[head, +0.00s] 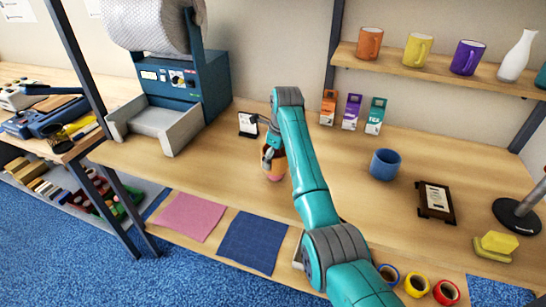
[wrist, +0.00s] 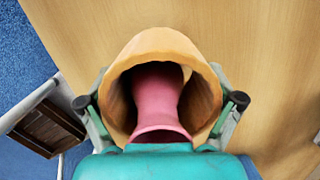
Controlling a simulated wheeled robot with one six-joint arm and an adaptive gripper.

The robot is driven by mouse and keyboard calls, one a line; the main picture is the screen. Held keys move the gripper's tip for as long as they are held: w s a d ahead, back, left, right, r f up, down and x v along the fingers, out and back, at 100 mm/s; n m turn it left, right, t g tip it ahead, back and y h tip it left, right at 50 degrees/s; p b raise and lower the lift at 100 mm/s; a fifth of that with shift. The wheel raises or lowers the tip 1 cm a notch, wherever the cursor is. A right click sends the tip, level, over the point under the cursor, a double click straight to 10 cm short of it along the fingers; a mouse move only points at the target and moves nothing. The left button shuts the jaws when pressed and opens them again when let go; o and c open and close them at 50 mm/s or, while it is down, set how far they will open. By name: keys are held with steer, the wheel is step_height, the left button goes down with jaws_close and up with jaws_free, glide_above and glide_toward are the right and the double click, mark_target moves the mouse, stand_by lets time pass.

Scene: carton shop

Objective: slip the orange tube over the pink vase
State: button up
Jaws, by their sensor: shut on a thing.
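The orange tube (wrist: 207,95) is held between the two fingers of my gripper (wrist: 160,106) in the wrist view, one finger on each side of its wall. The pink vase (wrist: 157,95) shows inside the tube's opening, with its flared rim towards the wrist camera. The tube is around the vase. In the head view my gripper (head: 271,149) is over the worktable with the orange tube (head: 266,163) in it, and a bit of the pink vase (head: 275,177) shows below the tube. My arm and fingers hide part of both. I cannot tell whether the tube touches the table.
A small framed card (head: 248,125) stands just behind my gripper. A blue cup (head: 385,164) and a dark framed stand (head: 436,201) are to the right. Small cartons (head: 351,112) stand at the back. A pink cloth (head: 187,216) and a blue cloth (head: 252,242) lie at the front edge.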

steer(key=shift+g, duration=0.4)
steer(key=f, duration=0.2)
steer(key=s+f, duration=0.1)
steer(key=f, duration=0.1)
steer(key=shift+s+d, duration=0.1)
steer(key=shift+s, duration=0.1)
steer(key=o, duration=0.4)
steer(key=shift+r, duration=0.15)
steer(key=shift+w+r, duration=0.15)
steer(key=shift+r, duration=0.9)
steer(key=shift+w+r, duration=0.15)
steer(key=shift+r, duration=3.7)
